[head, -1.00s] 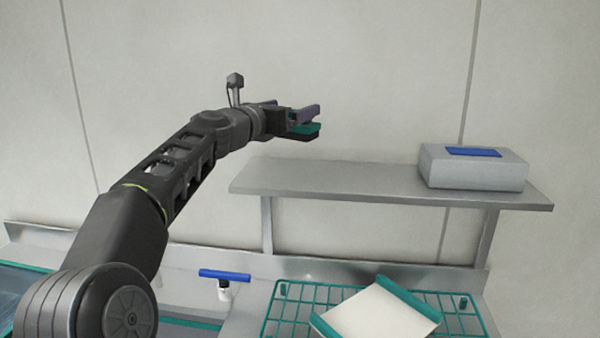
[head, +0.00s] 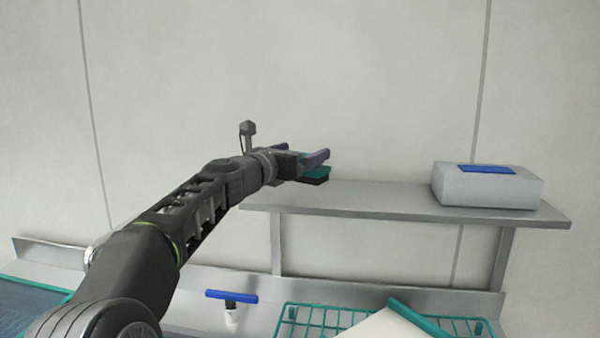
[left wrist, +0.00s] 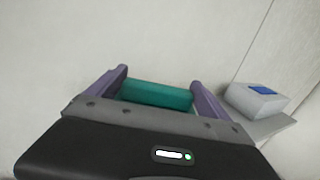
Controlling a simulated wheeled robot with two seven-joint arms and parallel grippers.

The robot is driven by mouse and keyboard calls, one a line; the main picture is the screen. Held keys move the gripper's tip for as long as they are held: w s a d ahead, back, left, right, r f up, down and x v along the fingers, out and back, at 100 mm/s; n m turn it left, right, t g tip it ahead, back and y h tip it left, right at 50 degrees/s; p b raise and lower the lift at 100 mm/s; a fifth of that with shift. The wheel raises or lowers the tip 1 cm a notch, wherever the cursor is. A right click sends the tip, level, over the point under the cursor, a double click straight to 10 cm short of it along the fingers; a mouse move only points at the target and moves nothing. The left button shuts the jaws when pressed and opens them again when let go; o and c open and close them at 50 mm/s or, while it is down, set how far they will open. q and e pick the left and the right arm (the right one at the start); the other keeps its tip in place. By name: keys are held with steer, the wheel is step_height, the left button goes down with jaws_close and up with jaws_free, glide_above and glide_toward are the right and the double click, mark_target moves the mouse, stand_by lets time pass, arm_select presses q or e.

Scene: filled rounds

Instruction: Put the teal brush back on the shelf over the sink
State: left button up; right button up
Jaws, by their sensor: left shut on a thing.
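The teal brush (head: 316,171), with a dark underside, is between the purple fingers of my left gripper (head: 310,160). It also shows as a teal block in the left wrist view (left wrist: 156,94), between the fingers of the left gripper (left wrist: 160,88). The gripper is shut on it. The brush is at the left end of the grey metal shelf (head: 370,199), its dark underside at about the height of the shelf top. I cannot tell whether it touches the shelf. My right gripper is not in view.
A grey box with a blue top patch (head: 487,187) stands on the shelf's right end; the shelf between is clear. Below are a teal wire rack (head: 310,318) with a pale board (head: 375,325), and a blue-handled white item (head: 232,305). A plain wall stands behind.

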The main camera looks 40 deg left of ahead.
arm_select(q)
steer(key=shift+f+b, duration=1.05)
steer(key=shift+f, duration=0.9)
steer(key=shift+r, duration=0.1)
steer(key=o, duration=1.2)
steer(key=shift+s, duration=0.1)
steer(key=shift+s+b, duration=0.3)
steer(key=shift+s, duration=0.1)
steer(key=s+d+b, duration=0.1)
steer(key=s+b, duration=0.2)
steer(key=s, duration=0.8)
steer(key=shift+d, duration=0.2)
